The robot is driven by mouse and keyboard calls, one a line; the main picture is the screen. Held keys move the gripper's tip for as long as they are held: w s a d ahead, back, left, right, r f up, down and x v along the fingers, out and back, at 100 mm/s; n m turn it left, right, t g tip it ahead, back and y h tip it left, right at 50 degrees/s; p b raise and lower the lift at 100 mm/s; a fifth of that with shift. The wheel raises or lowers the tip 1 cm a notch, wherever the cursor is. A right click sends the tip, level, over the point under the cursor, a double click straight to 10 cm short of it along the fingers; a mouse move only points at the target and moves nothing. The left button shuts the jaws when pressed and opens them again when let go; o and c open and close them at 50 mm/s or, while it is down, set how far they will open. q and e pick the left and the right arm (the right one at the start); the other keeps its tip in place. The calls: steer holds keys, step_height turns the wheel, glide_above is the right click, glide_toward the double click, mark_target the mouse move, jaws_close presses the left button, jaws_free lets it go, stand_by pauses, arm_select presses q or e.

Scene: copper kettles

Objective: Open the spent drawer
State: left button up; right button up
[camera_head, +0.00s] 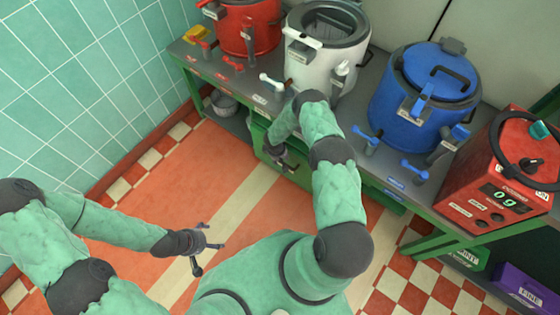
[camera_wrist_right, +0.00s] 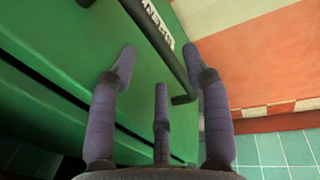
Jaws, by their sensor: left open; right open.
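The spent drawer has a green front (camera_wrist_right: 70,35) with a dark bar handle (camera_wrist_right: 160,42) and a white label (camera_wrist_right: 158,18), partly cut off and upside down. In the head view its green front (camera_head: 297,173) is under the bench, partly hidden by my right arm. My right gripper (camera_head: 278,158) is at the drawer front. In the right wrist view its fingers (camera_wrist_right: 159,55) are open, with the handle running between them; contact cannot be told. The drawer looks shut. My left gripper (camera_head: 208,240) is open and empty over the floor.
On the bench stand a red kettle (camera_head: 248,28), a white kettle (camera_head: 318,60), a blue kettle (camera_head: 415,105) and a red scale box (camera_head: 497,165). A metal bowl (camera_head: 221,104) and a purple box (camera_head: 525,287) sit below. The floor before the drawer is clear.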

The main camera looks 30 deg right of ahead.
steer(key=shift+w+d+f+b, duration=0.1)
steer(key=shift+d+f+b, duration=0.1)
steer(key=shift+f, duration=0.45)
steer(key=shift+w+d+f+b, duration=0.1)
steer(key=shift+f+b, duration=0.1)
steer(key=shift+f, duration=0.4)
steer(key=shift+s, duration=0.1)
steer(key=shift+c, duration=0.2)
jaws_close()
steer(key=shift+a, duration=0.1)
